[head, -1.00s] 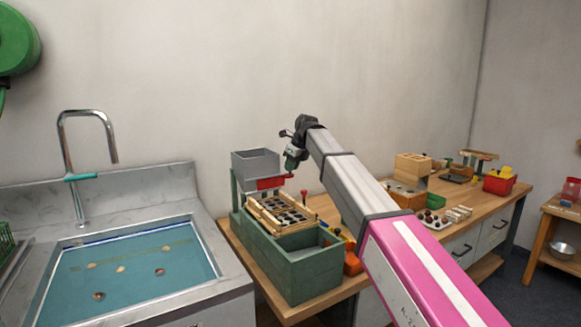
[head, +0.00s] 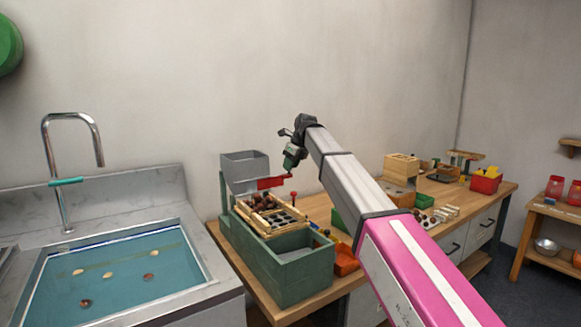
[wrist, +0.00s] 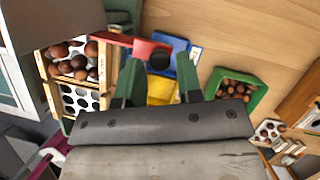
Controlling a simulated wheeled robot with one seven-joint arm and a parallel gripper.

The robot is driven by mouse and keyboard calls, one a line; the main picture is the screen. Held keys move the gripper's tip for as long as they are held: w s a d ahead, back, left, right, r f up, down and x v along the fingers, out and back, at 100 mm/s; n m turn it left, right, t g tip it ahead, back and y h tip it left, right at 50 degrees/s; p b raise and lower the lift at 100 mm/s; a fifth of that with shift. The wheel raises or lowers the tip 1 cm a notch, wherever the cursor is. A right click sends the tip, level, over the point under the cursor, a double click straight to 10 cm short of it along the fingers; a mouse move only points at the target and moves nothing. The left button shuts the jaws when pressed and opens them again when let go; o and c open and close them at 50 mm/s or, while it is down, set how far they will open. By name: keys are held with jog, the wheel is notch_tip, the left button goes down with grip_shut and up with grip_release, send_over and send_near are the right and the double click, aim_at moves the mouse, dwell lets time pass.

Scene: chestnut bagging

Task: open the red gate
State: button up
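The red gate (head: 270,183) sticks out to the right from under the grey hopper (head: 245,167). In the wrist view the red gate (wrist: 150,47) reaches from the hopper (wrist: 62,20) to between my finger tips, with a dark round spot near its end. My gripper (head: 291,160) is at the gate's right end; the wrist view shows the gripper (wrist: 160,70) with its two green fingers wide apart. I cannot tell whether a finger touches the gate. Chestnuts (wrist: 78,62) lie on the wooden holed tray (wrist: 108,78) below the hopper.
The green box (head: 302,265) stands in front of the tray. A blue bin (wrist: 180,47) and yellow bin (wrist: 160,92) lie below the fingers. A green bin with chestnuts (wrist: 240,88) is to the right. A sink (head: 120,285) is on the left.

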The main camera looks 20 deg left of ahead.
jog(key=v, duration=1)
jog(key=shift+s, duration=0.1)
dwell(0.7)
